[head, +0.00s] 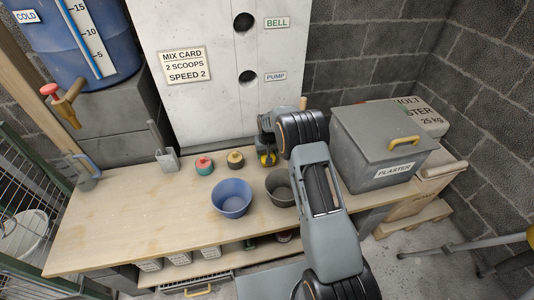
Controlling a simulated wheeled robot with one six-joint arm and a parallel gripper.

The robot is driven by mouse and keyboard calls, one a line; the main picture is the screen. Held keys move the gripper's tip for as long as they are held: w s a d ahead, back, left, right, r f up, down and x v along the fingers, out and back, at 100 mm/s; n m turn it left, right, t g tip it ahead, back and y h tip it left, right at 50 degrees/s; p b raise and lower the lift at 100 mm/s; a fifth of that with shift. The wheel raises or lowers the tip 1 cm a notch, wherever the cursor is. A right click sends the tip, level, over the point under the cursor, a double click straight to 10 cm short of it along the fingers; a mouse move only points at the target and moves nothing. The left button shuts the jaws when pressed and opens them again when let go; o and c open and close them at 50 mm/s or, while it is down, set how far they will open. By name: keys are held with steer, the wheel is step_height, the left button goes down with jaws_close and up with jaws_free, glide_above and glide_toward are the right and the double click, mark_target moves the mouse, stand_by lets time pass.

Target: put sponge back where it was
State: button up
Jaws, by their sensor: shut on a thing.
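My gripper (267,150) is at the back of the wooden bench, pointing down, partly hidden by my own arm. It is shut on a small yellow thing (268,160), which I take to be the sponge. Only part of it shows between and below the fingers. It is close to the bench top by the white panel's foot; I cannot tell whether it touches the bench.
A blue bowl (232,197) and a grey bucket (280,187) stand in front of my gripper. A red-topped pot (204,166) and a brown-topped pot (235,160) are to the left. A grey plaster box (380,145) stands right. The bench's left part (130,220) is clear.

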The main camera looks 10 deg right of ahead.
steer(key=o, duration=1.1)
steer(key=shift+f, duration=0.1)
steer(key=shift+o, duration=0.2)
steer(key=s+r+p, duration=0.1)
steer(key=s+r, duration=0.3)
steer(key=r, duration=0.6)
steer(key=s+r, duration=0.3)
steer(key=r, duration=0.6)
steer(key=s+r, duration=0.2)
steer(key=s, duration=1.1)
steer(key=s+r+t, duration=0.1)
steer(key=s+r, duration=0.2)
steer(key=s, duration=0.9)
steer(key=shift+s+r+t, duration=0.15)
steer(key=shift+s+t, duration=0.15)
steer(key=shift+s, duration=0.05)
